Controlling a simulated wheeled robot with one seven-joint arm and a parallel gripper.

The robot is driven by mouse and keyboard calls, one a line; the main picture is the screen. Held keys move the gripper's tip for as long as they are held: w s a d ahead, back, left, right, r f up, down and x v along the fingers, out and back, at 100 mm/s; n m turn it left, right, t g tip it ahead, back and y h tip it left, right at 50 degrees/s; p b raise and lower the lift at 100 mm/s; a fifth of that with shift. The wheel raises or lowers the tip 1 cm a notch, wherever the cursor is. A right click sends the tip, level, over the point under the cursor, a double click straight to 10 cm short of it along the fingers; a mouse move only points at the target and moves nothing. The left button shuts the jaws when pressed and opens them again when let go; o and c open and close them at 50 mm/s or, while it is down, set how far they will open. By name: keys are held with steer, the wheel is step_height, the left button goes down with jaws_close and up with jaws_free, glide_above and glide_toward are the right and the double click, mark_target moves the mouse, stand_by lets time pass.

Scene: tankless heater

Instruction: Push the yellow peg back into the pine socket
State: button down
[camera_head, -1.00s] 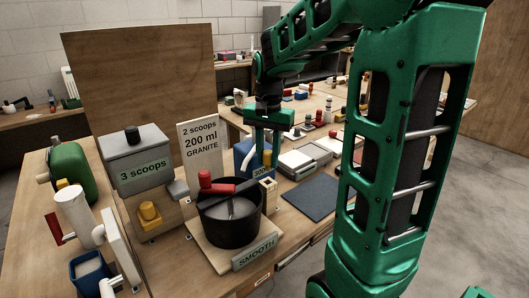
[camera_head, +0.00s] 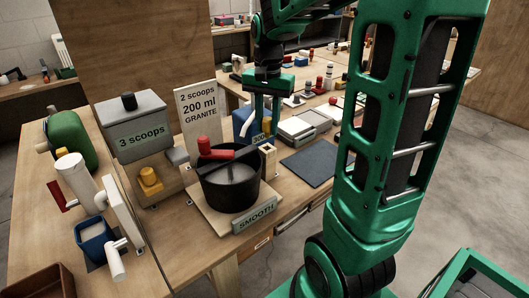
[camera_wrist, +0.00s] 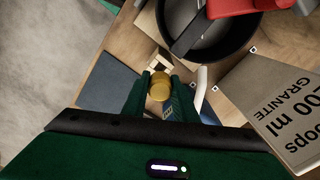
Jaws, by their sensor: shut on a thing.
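In the wrist view, a round yellow peg (camera_wrist: 160,86) sits between the two green fingers of my gripper (camera_wrist: 160,92), which is shut on it. The pale pine socket (camera_wrist: 160,63) shows just past the peg, and I cannot tell whether the peg's far end touches it. In the head view, the pine socket (camera_head: 268,158) stands on the bench just right of the black pot. My gripper (camera_head: 264,122) points down just above and behind it there.
The black pot (camera_head: 230,190) with a red-handled bar is close to the left of the socket. A blue jug (camera_head: 241,122) stands behind the gripper. A sign board (camera_head: 201,118) rises behind the pot. A dark mat (camera_head: 310,166) lies flat to the right.

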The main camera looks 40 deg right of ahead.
mark_target(267, 137)
steer(key=shift+f, duration=0.25)
stand_by(0.3)
steer(key=shift+f, duration=1.35)
steer(key=shift+f, duration=1.1)
stand_by(1.1)
steer(key=c, duration=1.4)
jaws_free()
steer(key=shift+o, duration=0.2)
step_height(267, 137, up, 11)
steer(key=shift+w+f, duration=0.1)
steer(key=shift+f, duration=0.05)
